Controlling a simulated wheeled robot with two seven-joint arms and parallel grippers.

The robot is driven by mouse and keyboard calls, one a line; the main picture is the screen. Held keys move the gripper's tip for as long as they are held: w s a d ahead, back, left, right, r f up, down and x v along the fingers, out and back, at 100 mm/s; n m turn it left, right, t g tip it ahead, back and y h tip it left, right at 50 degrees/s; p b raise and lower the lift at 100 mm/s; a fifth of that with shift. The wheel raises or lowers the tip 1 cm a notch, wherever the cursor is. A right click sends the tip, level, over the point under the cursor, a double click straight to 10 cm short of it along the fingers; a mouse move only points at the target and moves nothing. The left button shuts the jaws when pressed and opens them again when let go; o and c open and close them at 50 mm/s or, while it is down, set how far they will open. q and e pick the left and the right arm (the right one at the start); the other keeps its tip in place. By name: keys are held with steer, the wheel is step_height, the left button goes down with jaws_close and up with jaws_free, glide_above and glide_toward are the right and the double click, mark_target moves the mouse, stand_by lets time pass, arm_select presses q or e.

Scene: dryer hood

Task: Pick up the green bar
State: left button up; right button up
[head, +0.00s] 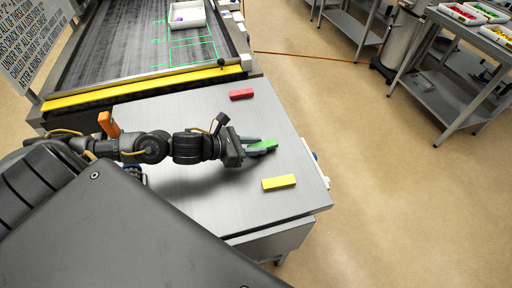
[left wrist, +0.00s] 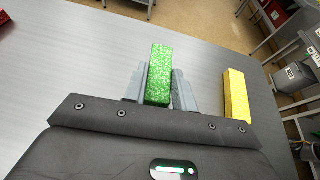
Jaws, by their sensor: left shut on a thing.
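The green bar (head: 266,145) is at the tip of my left gripper (head: 256,146), over the right part of the grey metal table. In the left wrist view the green bar (left wrist: 159,75) stands between the two grey fingers of the left gripper (left wrist: 159,88), which are shut on it. Its far end sticks out past the fingertips. I cannot tell whether the bar touches the table. My right gripper is not in view.
A red bar (head: 241,94) and a yellow bar (head: 279,182) lie on the table (head: 215,195) on either side of the gripper. A conveyor (head: 130,45) with a white tray (head: 188,15) is behind. A shelf cart (head: 455,85) stands far right.

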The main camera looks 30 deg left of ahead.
mark_target(255, 145)
arm_select(q)
steer(key=r, duration=0.1)
steer(key=r+b, duration=0.1)
steer(key=r, duration=0.1)
steer(key=shift+w+a, duration=0.15)
steer(key=shift+w, duration=0.2)
steer(key=w+a+r+b, duration=0.3)
steer(key=w+r, duration=0.6)
steer(key=w, duration=0.3)
steer(key=shift+w+a, duration=0.3)
steer(key=shift+a, duration=0.1)
